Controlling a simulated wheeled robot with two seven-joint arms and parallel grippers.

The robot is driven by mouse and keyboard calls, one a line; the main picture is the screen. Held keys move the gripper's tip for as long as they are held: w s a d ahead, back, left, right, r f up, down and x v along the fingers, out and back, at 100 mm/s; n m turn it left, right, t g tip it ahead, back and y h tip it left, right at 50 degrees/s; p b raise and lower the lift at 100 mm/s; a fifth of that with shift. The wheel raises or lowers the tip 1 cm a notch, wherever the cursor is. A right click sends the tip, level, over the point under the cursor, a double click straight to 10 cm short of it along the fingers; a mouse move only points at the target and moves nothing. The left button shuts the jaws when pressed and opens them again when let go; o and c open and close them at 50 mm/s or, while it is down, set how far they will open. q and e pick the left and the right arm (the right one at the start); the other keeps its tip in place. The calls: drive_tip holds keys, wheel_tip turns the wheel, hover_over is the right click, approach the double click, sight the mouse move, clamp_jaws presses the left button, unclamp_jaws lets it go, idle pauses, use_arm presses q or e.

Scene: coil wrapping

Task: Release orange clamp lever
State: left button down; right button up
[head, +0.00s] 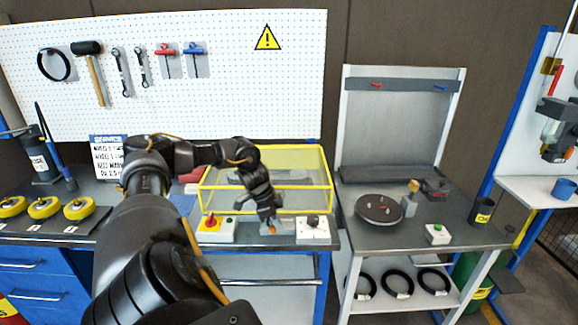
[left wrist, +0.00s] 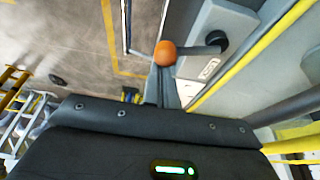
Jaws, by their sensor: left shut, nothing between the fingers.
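The orange clamp lever's knob (head: 272,229) shows small at the front edge of the left bench in the head view, right at the tip of my left gripper (head: 268,220). In the left wrist view the round orange knob (left wrist: 165,53) is at the upper middle, just beyond the dark gripper body, with grey bars near it. My left gripper points down and is shut with nothing held. Its fingertips are hard to make out, and I cannot tell whether they touch the lever. The clamp's base is mostly hidden. My right gripper is out of view.
A yellow-framed clear guard (head: 322,165) stands behind the gripper. The right bench holds a dark round disc (head: 380,210).

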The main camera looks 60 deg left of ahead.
use_arm(q)
drive_tip(key=shift+s+a+m, duration=0.1)
drive_tip(key=shift+s+m, duration=0.2)
drive_tip(key=shift+s+a+f, duration=0.1)
drive_tip(key=shift+s, duration=0.2)
idle(0.4)
drive_tip(key=p+v, duration=0.8)
drive_tip(key=v, duration=0.2)
drive_tip(key=shift+a, duration=0.15)
drive_tip(key=shift+w, duration=0.2)
